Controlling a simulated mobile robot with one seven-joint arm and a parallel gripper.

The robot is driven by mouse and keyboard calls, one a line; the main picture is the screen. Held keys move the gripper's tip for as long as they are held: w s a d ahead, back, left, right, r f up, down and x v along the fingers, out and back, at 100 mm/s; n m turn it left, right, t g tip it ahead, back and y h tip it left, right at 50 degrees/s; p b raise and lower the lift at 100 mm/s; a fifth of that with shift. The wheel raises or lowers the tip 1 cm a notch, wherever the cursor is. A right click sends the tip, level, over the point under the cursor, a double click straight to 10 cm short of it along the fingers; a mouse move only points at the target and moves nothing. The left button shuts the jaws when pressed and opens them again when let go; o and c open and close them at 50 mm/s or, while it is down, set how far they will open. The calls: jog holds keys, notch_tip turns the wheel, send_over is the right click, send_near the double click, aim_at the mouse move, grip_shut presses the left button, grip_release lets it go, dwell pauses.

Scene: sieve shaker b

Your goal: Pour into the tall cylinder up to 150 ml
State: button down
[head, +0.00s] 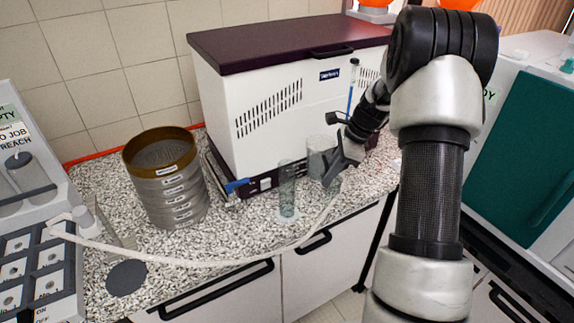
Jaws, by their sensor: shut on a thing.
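The tall cylinder (287,190) is clear, slightly greenish glass and stands upright on the speckled worktop in front of the white machine. I cannot read its scale or a liquid level. My gripper (332,152) is just right of the cylinder, apart from it, and is shut on a clear glass beaker (319,150). The beaker looks close to upright, near the cylinder's upper part. The gripper fingers and wrist hide its right side. I cannot tell how much the beaker holds.
A white machine (270,115) with a dark lid stands behind. A stack of sieves (168,180) is at left, with a dark disc (127,278) in front. A pale hose (200,262) curves along the worktop's front edge, in front of the cylinder. A thin blue stem (350,100) rises behind my wrist.

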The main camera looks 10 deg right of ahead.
aim_at(326, 166)
jog(key=shift+s+a+t+h+b, duration=0.2)
jog(key=shift+a+t+h+b, duration=0.4)
jog(key=shift+b, duration=0.5)
jog(key=r+h+b, duration=0.1)
jog(key=h+b, duration=0.1)
jog(key=a+r+t+h+b, duration=0.1)
jog(key=b, duration=0.1)
jog(key=s+a+r+n+t+h+b, duration=0.1)
jog(key=h+b, duration=0.1)
jog(key=shift+h+b, duration=0.3)
jog(key=shift+s+r+t+h+b, duration=0.15)
jog(key=shift+t+h+b, duration=0.3)
jog(key=shift+b, duration=0.65)
jog(key=shift+d+f+t+h+b, duration=0.1)
jog(key=shift+f+t+h+b, duration=0.45)
jog(key=shift+b, duration=2.1)
jog(key=shift+w+d+r+n+t+h+b, duration=0.15)
jog(key=shift+r+t+h+b, duration=0.3)
jog(key=shift+h+b, duration=0.55)
jog(key=shift+w+d+r+n+t+h+b, duration=0.15)
jog(key=shift+r+t+h+b, duration=0.35)
jog(key=shift+b, duration=0.8)
jog(key=shift+s+a+h+b, duration=0.15)
jog(key=shift+h+b, duration=0.15)
jog(key=shift+b, duration=1.2)
